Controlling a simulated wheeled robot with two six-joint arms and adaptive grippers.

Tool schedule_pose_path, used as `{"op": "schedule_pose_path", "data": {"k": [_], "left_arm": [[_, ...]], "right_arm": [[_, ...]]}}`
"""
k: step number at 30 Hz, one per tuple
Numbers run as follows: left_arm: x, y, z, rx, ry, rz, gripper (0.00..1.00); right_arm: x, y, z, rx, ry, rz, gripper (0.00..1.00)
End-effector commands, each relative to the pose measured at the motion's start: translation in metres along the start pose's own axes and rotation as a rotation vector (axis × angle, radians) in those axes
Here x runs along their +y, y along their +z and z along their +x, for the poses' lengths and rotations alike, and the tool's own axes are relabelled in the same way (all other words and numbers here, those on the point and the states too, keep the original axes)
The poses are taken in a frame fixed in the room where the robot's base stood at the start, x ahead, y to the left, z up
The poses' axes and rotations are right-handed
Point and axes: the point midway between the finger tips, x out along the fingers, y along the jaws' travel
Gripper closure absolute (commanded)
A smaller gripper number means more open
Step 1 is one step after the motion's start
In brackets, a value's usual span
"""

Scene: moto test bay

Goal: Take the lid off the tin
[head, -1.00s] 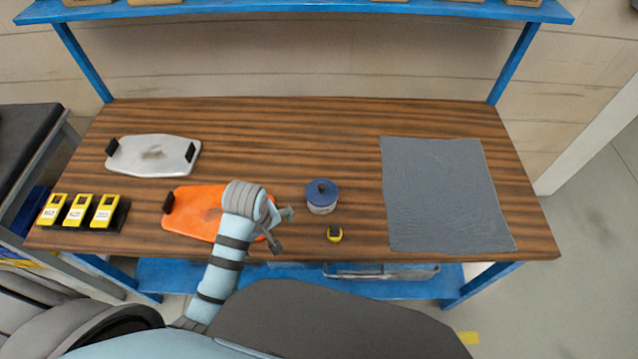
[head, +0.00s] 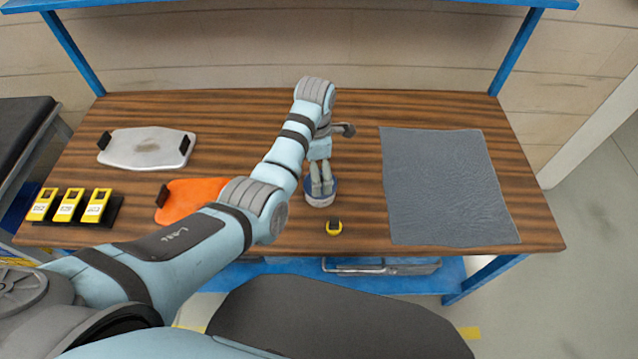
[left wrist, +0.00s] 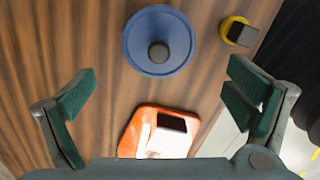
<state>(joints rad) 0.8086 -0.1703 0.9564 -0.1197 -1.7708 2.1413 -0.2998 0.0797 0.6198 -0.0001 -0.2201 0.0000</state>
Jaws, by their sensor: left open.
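The tin (head: 320,200) stands upright on the wooden bench, a pale round body whose top is mostly hidden behind my left gripper in the head view. Its blue lid (left wrist: 140,47) with a dark round knob (left wrist: 158,52) is on it, seen from above in the left wrist view. My left gripper (head: 321,188) is over the tin, pointing down; its fingers also show in the left wrist view (left wrist: 160,98), spread wide with nothing between them. The lid lies ahead of the fingers there. I cannot tell the exact height gap. My right gripper is not in view.
A small yellow-and-black item (head: 334,227) sits just in front of the tin. An orange panel (head: 185,200) and a silver panel (head: 145,150) lie left. Several yellow devices (head: 69,205) stand far left. A grey mat (head: 448,190) lies right.

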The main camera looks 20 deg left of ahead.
Motion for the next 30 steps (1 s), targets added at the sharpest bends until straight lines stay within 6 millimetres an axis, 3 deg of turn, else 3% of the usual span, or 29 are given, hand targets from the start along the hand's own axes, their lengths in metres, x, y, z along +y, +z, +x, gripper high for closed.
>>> {"op": "schedule_pose_path", "data": {"k": [6, 13, 22, 30], "left_arm": [[0.001, 0.003, 0.042, 0.001, -0.002, 0.001, 0.03], [0.001, 0.003, 0.045, -0.001, 0.0, 0.001, 0.03], [0.001, 0.003, 0.044, 0.0, 0.0, 0.001, 0.49], [0.001, 0.002, 0.046, 0.001, 0.0, 0.0, 0.73]], "right_arm": [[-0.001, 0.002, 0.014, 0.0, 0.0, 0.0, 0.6], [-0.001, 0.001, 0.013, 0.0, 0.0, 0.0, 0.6], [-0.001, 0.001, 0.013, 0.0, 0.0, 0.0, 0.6], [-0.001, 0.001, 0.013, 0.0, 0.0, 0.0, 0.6]]}}
